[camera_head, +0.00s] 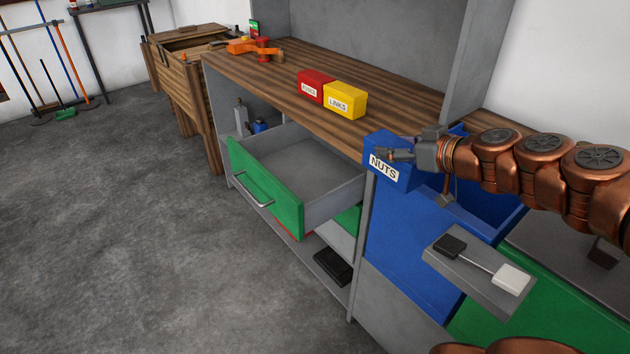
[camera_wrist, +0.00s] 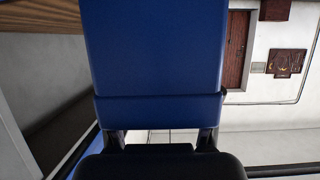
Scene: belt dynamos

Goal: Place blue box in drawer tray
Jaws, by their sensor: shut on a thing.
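The blue box (camera_head: 384,168), labelled NUTS, is in my gripper (camera_head: 402,154) at the right of the head view. My gripper is shut on it. The box fills the upper middle of the wrist view (camera_wrist: 152,55), above the two fingers (camera_wrist: 160,138). In the head view the box is in front of the bench's edge, to the right of the drawer. The drawer tray (camera_head: 305,168), grey inside with a green front (camera_head: 265,187), is pulled open and looks empty. The box is not over the tray's open middle.
A red box (camera_head: 312,87) and a yellow box (camera_head: 345,99) labelled LINKS stand on the wooden bench top (camera_head: 250,72). An orange tool (camera_head: 257,47) lies farther back. A large blue drawer (camera_head: 410,240) is below my gripper. The floor at left is clear.

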